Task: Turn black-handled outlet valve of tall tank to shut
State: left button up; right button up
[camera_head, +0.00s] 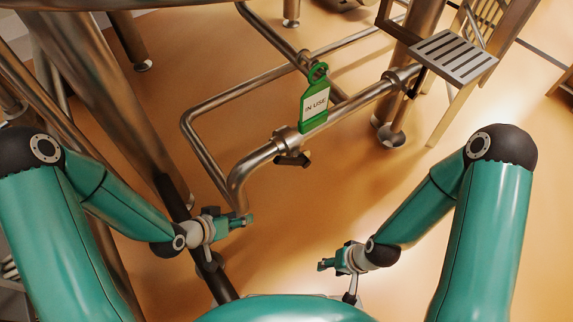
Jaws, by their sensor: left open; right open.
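A black-handled valve (294,159) sits on the steel outlet pipe (255,158), near where the pipe bends down. Its short dark handle points to the right and slightly down; I cannot tell from this whether it is open or shut. My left gripper (247,221) is open and empty, below and left of the valve, near the pipe's lower end. My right gripper (322,265) is open and empty, well below the valve. Neither gripper touches the handle. The tall tank's body cannot be made out clearly.
A green "IN USE" tag (315,104) hangs on the piping just above the valve. A second bent pipe (200,110) runs behind. Thick steel legs (100,90) stand at left. A grated step (453,54) is at upper right. The orange floor (365,195) right of the valve is clear.

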aim_at(286, 159)
pick_arm(q)
notch_tip(286, 159, up, 12)
jog(key=r+m+t+h+b, duration=0.1)
jog(key=m+t+h+b, duration=0.3)
jog(key=m+h+b, duration=0.5)
jog(key=b+x, duration=0.1)
jog(key=x, duration=0.4)
jog(key=b+x, duration=0.1)
jog(key=x, duration=0.5)
jog(key=w+b+x, duration=0.1)
jog(key=x, duration=0.4)
jog(key=shift+a+f, duration=0.15)
jog(key=shift+f, duration=0.25)
pick_arm(e)
notch_tip(286, 159, down, 14)
pick_arm(q)
jog(key=shift+c, duration=0.3)
pick_arm(e)
jog(key=shift+r, duration=0.1)
pick_arm(q)
jog(key=shift+w, duration=0.1)
grip_shut()
